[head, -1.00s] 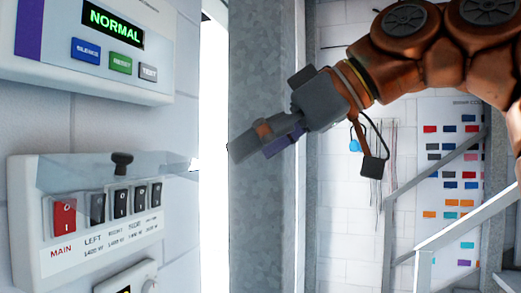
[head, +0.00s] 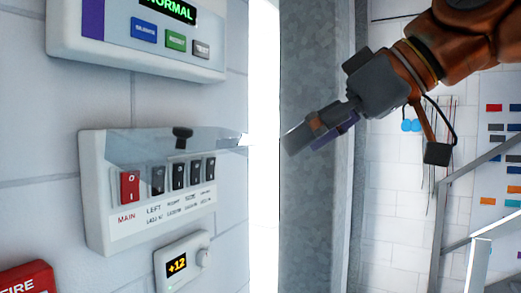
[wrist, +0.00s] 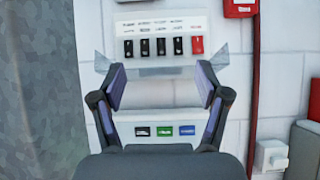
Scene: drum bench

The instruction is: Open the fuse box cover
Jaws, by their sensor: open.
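The fuse box (head: 93,205) is a pale wall box with one red and several black switches. Its clear cover (head: 220,143), with a black knob (head: 183,133), juts out from the top of the box, roughly level. The switch fronts show below it. My gripper (head: 298,138) is open and empty, to the right of the cover and apart from it in the head view. The wrist view is upside down; there the clear cover (wrist: 160,71) appears between and beyond the open fingers (wrist: 160,82). I see no contact.
An alarm panel (head: 150,60) reading NORMAL is above the fuse box. A thermostat (head: 183,262) showing +12 is below it, with a red FIRE box (head: 27,280) at lower left. A grey metal column (head: 320,200) stands behind my gripper. A stair rail (head: 470,240) is at right.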

